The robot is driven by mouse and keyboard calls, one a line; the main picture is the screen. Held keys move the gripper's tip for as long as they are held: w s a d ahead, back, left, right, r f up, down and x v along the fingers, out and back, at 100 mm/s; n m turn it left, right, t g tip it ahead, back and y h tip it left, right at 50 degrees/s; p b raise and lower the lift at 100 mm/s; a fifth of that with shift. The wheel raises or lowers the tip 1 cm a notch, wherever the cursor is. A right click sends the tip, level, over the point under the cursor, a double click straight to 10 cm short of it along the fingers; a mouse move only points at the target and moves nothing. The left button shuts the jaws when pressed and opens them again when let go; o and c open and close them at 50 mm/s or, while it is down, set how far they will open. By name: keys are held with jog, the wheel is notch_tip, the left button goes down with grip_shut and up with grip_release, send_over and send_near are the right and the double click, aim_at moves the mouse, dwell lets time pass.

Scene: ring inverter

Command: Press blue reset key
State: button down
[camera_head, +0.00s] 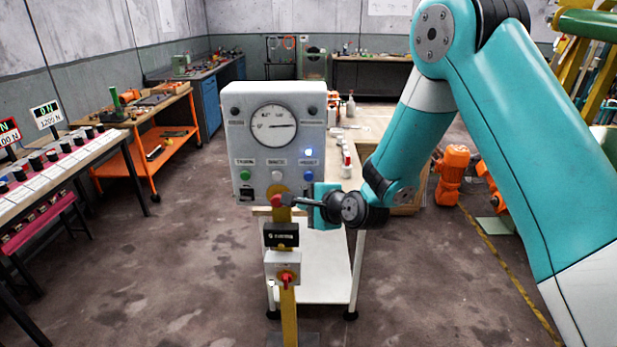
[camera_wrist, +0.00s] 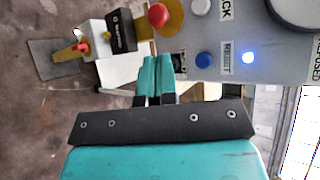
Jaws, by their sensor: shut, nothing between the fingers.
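The blue reset key (camera_head: 308,175) is a round button at the lower right of the grey control panel (camera_head: 240,130). In the wrist view the blue key (camera_wrist: 204,60) sits beside its RESET label (camera_wrist: 227,57), right of my fingertips. My gripper (camera_head: 300,203) is below the key in the head view. In the wrist view my gripper (camera_wrist: 156,60) is shut and empty, its teal fingers together. A blue lamp (camera_head: 309,152) above the key is lit.
The panel also carries a dial (camera_head: 273,127), a green button (camera_head: 244,175) and a white button (camera_head: 277,175). A yellow post (camera_head: 289,310) holds a black box (camera_head: 281,235) and a red-handled switch (camera_head: 286,278). A white table (camera_head: 325,270) stands behind.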

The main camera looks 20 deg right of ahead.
aim_at(308, 180)
jog(key=w+d, duration=0.2)
jog(key=w, duration=0.6)
jog(key=shift+d, duration=0.3)
jog(key=shift+w, duration=0.15)
dwell(1.7)
jog(key=shift+w+d, duration=0.15)
jog(key=shift+w, duration=0.1)
jog(key=shift+w+d, duration=0.15)
jog(key=shift+w, duration=0.3)
dwell(0.7)
jog(key=shift+s, duration=0.15)
jog(key=shift+s+a, duration=0.3)
jog(key=shift+s, duration=0.45)
jog(key=shift+s, duration=0.1)
jog(key=shift+s+a, duration=0.25)
jog(key=shift+s, duration=0.5)
jog(key=shift+s+a, duration=0.3)
jog(key=shift+s, duration=0.45)
jog(key=shift+s+a, duration=0.25)
jog(key=shift+s, duration=0.5)
